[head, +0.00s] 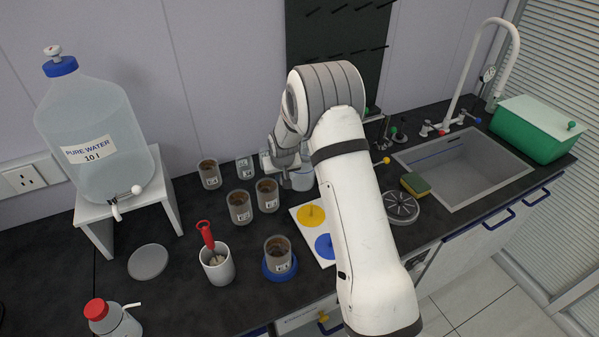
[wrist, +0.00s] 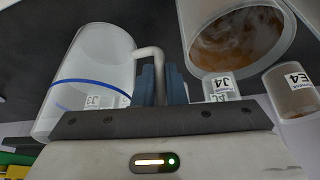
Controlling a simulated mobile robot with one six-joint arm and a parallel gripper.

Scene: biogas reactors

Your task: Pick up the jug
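The jug (wrist: 95,75) is a clear, whitish vessel with a blue line around it, at the left of the wrist view. Its pale handle bends down between the two blue fingers of my gripper (wrist: 161,85). The fingers are close together, one on each side of the handle, and look shut on it. In the head view the jug (head: 302,180) is partly hidden behind my arm, and my gripper (head: 287,178) is at its left side. I cannot tell if the jug's base touches the counter.
Labelled brown-filled beakers (head: 267,195) stand close to the left. Nearer are a white cup with a red-handled tool (head: 216,263) and a beaker on a blue base (head: 279,266). A white board with coloured discs (head: 300,216) lies in front. The sink (head: 460,168) is right.

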